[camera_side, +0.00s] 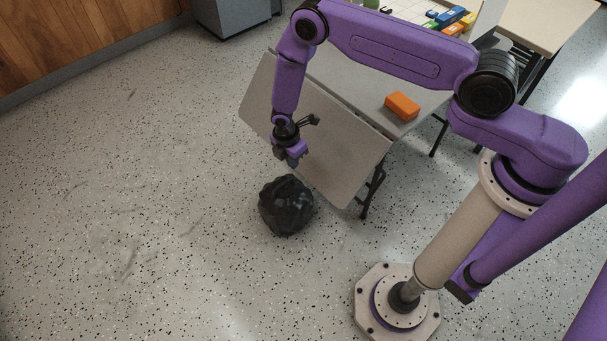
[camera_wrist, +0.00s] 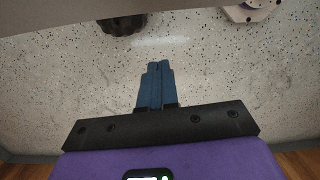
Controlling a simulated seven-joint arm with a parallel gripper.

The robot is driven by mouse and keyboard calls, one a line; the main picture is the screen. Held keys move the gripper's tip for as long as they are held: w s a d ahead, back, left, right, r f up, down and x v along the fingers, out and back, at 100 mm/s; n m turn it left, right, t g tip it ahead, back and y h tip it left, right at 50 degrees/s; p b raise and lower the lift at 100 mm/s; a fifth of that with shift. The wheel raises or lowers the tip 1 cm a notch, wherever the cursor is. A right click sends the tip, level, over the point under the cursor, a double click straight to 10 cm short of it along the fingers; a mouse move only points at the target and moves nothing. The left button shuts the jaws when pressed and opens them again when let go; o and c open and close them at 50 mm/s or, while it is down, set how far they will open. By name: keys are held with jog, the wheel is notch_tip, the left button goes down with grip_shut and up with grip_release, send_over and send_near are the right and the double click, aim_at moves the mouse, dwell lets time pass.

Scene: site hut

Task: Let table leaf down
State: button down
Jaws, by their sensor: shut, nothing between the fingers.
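The table leaf (camera_side: 338,172) is a flat beige panel along the near edge of the table (camera_side: 345,75) in the side view. It slopes steeply down from the tabletop toward the floor. My gripper (camera_side: 291,160) is in front of the leaf, near its lower edge, pointing down. The side view does not show clearly whether it touches the leaf. In the wrist view my gripper's fingers (camera_wrist: 158,68) are together with nothing between them. A pale surface, likely the leaf (camera_wrist: 70,12), crosses the top of the wrist view.
A black bag-like lump (camera_side: 287,205) lies on the floor just below my gripper. An orange block (camera_side: 402,106) sits on the tabletop near the hinge edge. A dark folding leg (camera_side: 371,190) stands under the table's right side. The speckled floor to the left is clear.

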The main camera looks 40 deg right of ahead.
jog(key=m, duration=0.1)
send_near(309, 175)
notch_tip(309, 175, down, 6)
jog(key=a, duration=0.2)
jog(key=shift+d+f, duration=0.5)
jog(key=shift+f, duration=0.25)
jog(key=shift+s+d+f, duration=0.1)
jog(key=shift+d+f, duration=1.05)
jog(key=shift+f, duration=0.1)
